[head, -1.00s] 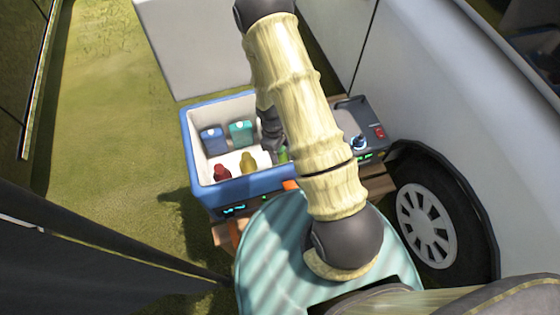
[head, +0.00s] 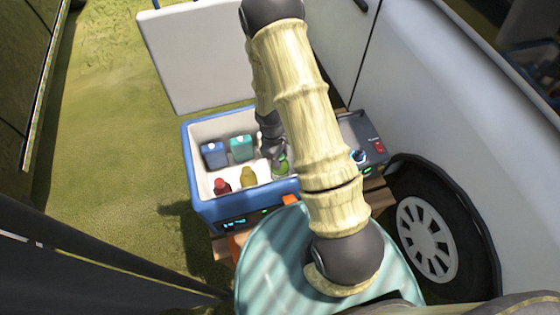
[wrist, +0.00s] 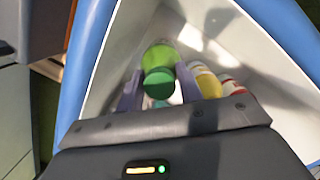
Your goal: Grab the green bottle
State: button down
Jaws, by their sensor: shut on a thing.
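The green bottle (head: 283,166) is at the right end of the open blue cooler (head: 245,202) in the head view, partly hidden by my arm. My gripper (head: 272,148) reaches down into the cooler there. In the wrist view the green bottle (wrist: 159,60) is between the two purple fingers of my gripper (wrist: 158,88), which are shut on it. Its lower end, and whether it touches the cooler floor, cannot be told.
In the cooler are a red bottle (head: 221,186), a yellow bottle (head: 248,177), a blue carton (head: 213,153) and a teal carton (head: 241,147). The cooler walls stand close around my gripper. A white vehicle (head: 440,110) is at the right, and a grey panel (head: 205,60) stands behind.

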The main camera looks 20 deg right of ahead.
notch_tip(320, 180, up, 6)
jog(key=shift+f+p, duration=0.1)
jog(key=shift+p, duration=0.2)
dwell(0.4)
